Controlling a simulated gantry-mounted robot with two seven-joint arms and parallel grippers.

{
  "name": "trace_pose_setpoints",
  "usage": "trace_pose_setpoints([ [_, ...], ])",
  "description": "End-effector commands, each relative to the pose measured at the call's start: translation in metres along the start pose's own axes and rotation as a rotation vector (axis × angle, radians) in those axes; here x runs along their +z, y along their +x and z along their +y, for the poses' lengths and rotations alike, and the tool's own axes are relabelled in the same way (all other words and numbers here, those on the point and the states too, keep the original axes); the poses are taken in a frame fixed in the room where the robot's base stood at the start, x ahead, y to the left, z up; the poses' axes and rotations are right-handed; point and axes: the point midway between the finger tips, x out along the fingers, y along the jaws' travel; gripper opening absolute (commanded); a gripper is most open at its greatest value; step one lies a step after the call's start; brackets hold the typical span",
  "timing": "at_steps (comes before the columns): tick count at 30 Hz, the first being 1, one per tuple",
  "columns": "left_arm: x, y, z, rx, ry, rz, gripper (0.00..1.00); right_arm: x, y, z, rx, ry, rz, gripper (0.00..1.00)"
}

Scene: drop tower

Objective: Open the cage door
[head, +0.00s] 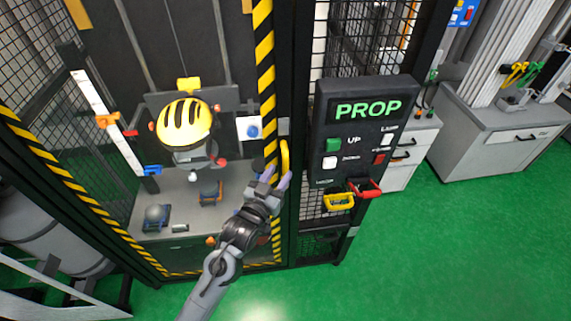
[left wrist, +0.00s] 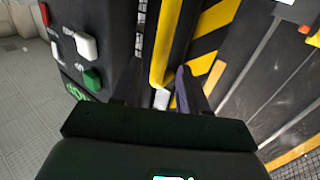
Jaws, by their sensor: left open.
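The cage door has a black-and-yellow striped frame (head: 265,55) and looks closed. Its upright yellow handle (head: 285,158) is on the door's right edge, beside the control panel. My left gripper (head: 274,182) is open at the lower part of the handle. In the left wrist view the yellow handle (left wrist: 164,45) runs down between the two fingers of my left gripper (left wrist: 160,88). I cannot tell whether the fingers touch it. My right gripper is not in view.
The control panel (head: 355,125), marked PROP, stands close to the right of the handle. A yellow tray (head: 339,201) and a red holder (head: 365,188) hang below it. Behind the door is a yellow helmet (head: 184,122). The green floor (head: 440,250) at right is clear.

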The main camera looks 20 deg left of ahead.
Motion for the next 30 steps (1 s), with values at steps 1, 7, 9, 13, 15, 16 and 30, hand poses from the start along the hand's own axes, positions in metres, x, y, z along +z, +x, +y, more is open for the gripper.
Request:
trace_pose_setpoints([
  [1,-0.001,0.009,0.000,0.000,0.000,0.001,0.43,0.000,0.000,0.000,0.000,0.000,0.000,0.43],
  [7,0.000,0.035,0.000,0.000,0.000,0.000,0.43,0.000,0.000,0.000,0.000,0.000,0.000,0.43],
  [9,0.000,0.041,0.000,0.000,0.000,0.001,0.43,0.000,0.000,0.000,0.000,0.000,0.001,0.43],
  [13,0.000,0.048,0.000,0.001,0.000,0.001,0.43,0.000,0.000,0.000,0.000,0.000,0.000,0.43],
  [15,0.000,0.050,0.000,0.001,0.000,0.000,0.43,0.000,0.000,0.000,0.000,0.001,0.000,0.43],
  [16,0.000,0.050,0.000,0.001,0.000,0.000,0.43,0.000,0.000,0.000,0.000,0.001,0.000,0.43],
  [30,0.000,0.050,0.000,0.000,0.000,0.000,0.08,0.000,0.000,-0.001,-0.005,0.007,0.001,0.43],
])
